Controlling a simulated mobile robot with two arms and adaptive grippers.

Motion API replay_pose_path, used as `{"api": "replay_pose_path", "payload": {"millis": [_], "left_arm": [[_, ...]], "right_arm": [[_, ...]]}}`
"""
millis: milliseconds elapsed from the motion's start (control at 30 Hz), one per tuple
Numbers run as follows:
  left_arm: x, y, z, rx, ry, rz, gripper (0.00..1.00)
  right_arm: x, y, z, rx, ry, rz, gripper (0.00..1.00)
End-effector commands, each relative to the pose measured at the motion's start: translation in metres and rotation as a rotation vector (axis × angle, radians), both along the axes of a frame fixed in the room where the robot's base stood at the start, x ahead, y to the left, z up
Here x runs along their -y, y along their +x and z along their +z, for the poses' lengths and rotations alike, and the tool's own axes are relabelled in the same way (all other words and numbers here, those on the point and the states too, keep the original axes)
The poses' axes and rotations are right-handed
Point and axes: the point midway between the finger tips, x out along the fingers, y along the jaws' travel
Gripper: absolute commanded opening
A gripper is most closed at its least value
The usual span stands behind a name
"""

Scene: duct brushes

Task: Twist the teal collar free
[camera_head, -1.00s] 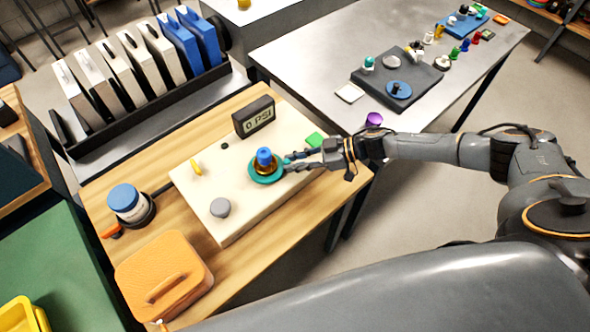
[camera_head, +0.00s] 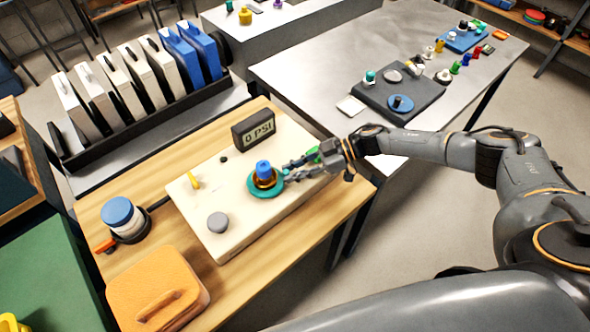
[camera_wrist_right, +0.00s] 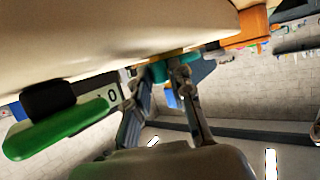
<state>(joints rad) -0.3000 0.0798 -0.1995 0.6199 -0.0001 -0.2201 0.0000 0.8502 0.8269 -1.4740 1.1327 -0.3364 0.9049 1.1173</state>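The teal collar (camera_head: 251,184) is a flat ring around the base of a blue-topped brass fitting (camera_head: 264,167) on a cream panel box (camera_head: 225,245). My right gripper (camera_head: 287,174) reaches in from the right, its fingertips at the collar's right edge. Its fingers are spread apart. In the right wrist view, part of the collar (camera_wrist_right: 161,72) shows at the tips of the spread fingers (camera_wrist_right: 160,72). Whether a finger touches the collar I cannot tell. My left gripper is not in view.
On the box are a gauge (camera_head: 253,129) reading 0 PSI, a yellow lever (camera_head: 194,181), a grey knob (camera_head: 217,222) and a green button (camera_head: 313,153), close to my right fingers. A blue-lidded jar (camera_head: 117,212) and an orange case (camera_head: 158,293) stand left.

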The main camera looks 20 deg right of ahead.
Motion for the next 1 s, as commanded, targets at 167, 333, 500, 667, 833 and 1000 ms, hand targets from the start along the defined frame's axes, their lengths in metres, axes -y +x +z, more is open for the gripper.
{"api": "replay_pose_path", "payload": {"millis": [167, 333, 500, 667, 833, 1000], "left_arm": [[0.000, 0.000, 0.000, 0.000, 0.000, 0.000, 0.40], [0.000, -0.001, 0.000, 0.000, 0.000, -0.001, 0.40], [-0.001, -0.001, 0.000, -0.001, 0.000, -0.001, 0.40], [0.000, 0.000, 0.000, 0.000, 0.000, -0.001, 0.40], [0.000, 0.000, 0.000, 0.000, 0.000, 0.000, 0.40], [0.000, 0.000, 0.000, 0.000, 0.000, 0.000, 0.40]], "right_arm": [[0.000, 0.000, 0.000, 0.000, 0.000, 0.000, 0.41], [0.000, 0.000, 0.000, 0.000, 0.000, -0.001, 0.41], [0.012, -0.002, 0.004, 0.001, -0.002, -0.003, 0.41], [0.040, -0.007, 0.016, 0.001, -0.003, -0.004, 0.41], [0.073, -0.013, 0.030, 0.000, -0.002, -0.003, 0.41], [0.097, -0.018, 0.040, -0.001, -0.002, -0.002, 0.41]]}}
